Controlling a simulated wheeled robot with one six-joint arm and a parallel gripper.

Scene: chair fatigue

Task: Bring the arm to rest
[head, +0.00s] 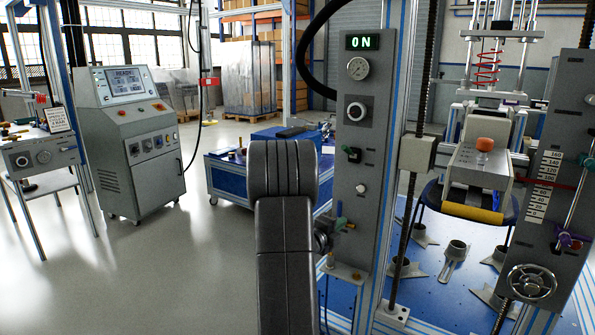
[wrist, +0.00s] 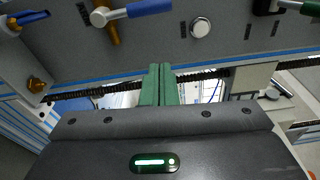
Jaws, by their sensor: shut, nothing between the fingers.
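My gripper (wrist: 160,72) shows in the wrist view as two green fingers side by side, closed together with nothing between them. They point toward the grey control panel (wrist: 235,50), below its white button (wrist: 201,27) and a blue-handled valve (wrist: 148,9). I cannot tell the exact gap to the panel. In the head view my dark arm stands bent in the middle, in front of the blue cart and left of the panel (head: 348,125); my gripper is hidden there.
The panel's display (head: 362,43) reads ON. Right of it, the test machine holds a chair seat (head: 472,211) under a press with a red spring (head: 487,65). A blue cart (head: 222,179) stands close behind my arm. A grey console (head: 130,145) stands left; floor between is clear.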

